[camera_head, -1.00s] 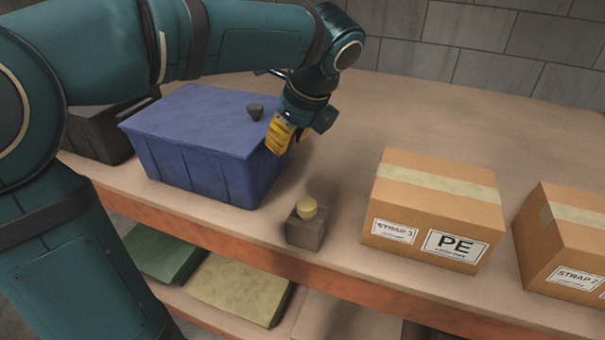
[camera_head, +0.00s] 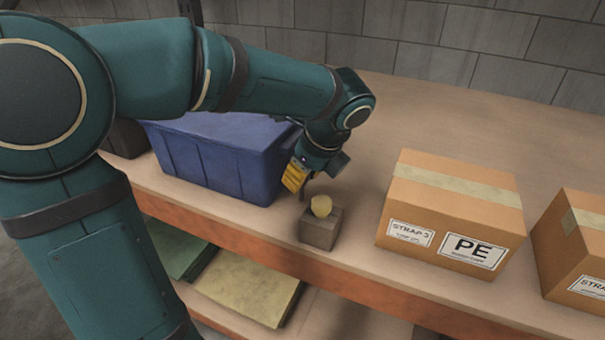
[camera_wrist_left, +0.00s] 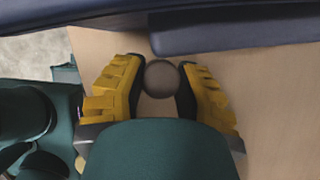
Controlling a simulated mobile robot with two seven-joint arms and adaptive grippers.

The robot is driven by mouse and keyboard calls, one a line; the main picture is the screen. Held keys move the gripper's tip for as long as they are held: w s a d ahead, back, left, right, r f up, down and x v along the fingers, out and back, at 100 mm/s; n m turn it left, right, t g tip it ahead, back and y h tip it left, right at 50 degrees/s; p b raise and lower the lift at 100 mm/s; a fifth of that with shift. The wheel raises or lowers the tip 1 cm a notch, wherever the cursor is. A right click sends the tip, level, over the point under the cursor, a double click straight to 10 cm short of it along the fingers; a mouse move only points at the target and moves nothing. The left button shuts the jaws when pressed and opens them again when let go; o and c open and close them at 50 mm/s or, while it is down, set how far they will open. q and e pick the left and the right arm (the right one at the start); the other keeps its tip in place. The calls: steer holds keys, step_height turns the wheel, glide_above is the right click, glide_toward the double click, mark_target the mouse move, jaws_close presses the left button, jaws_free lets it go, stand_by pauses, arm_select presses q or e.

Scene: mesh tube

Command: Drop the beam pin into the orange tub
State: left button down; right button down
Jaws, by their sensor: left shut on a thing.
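My left gripper (camera_head: 297,179) has yellow fingers and is beside the right front of the blue tub (camera_head: 212,160). In the left wrist view its fingers are shut on a round grey-brown thing (camera_wrist_left: 159,78), which may be the beam pin. In the head view a thin dark part (camera_head: 302,191) shows just below the fingers. No orange tub shows in any view. My right gripper is not in view.
A cardboard box marked PE (camera_head: 450,215) stands to the right, with another box (camera_head: 575,245) at the far right. The wooden shelf top (camera_head: 440,110) behind them is bare. Green and yellow flat items lie on the lower shelf.

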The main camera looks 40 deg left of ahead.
arm_select(q)
steer(key=c, duration=0.7)
jaws_free()
steer(key=shift+f, duration=0.1)
steer(key=shift+c, duration=0.2)
